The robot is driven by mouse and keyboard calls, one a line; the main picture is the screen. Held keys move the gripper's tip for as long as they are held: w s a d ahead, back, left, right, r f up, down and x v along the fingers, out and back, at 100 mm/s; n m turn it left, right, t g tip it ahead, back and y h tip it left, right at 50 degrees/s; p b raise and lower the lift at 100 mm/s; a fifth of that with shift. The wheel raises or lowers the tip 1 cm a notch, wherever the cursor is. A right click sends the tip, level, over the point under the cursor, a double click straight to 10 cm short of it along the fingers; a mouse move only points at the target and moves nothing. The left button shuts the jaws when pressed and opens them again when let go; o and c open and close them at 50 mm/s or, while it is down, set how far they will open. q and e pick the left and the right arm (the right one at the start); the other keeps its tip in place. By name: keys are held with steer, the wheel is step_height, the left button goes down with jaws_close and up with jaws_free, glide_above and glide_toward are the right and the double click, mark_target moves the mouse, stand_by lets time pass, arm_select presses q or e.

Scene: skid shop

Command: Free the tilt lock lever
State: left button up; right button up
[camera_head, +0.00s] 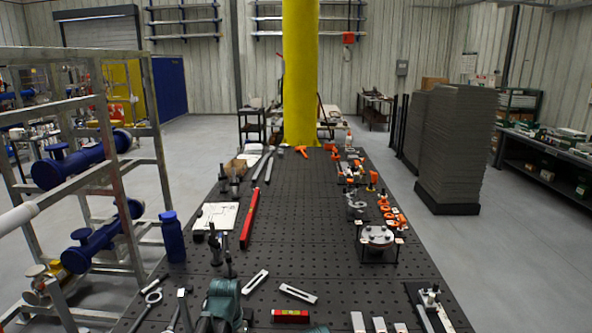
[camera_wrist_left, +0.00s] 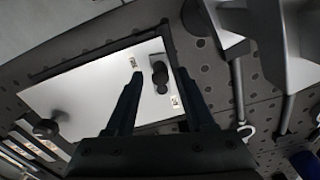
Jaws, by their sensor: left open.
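In the left wrist view, a pale metal plate (camera_wrist_left: 75,97) lies on a dark base on the perforated table. A black lever-like part with a rounded knob (camera_wrist_left: 160,76) stands on it, with small labels beside it. It looks like the tilt lock lever, though I cannot be sure. A second black knob (camera_wrist_left: 45,128) is at the plate's left end. My left gripper (camera_wrist_left: 157,68) is open. Its dark fingers straddle the lever-like part in the picture; I cannot tell whether they touch it.
Grey metal parts (camera_wrist_left: 296,45) stand close right of the fingers in the wrist view. A pipe rack (camera_head: 100,100) stands left.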

arm_select(q)
steer(key=c, duration=0.7)
steer(key=shift+c, duration=0.2)
steer(key=shift+d, duration=0.35)
steer(key=o, duration=1.1)
steer(key=shift+r+p, duration=1.5)
steer(key=shift+p, duration=0.05)
steer(key=shift+r, duration=0.1)
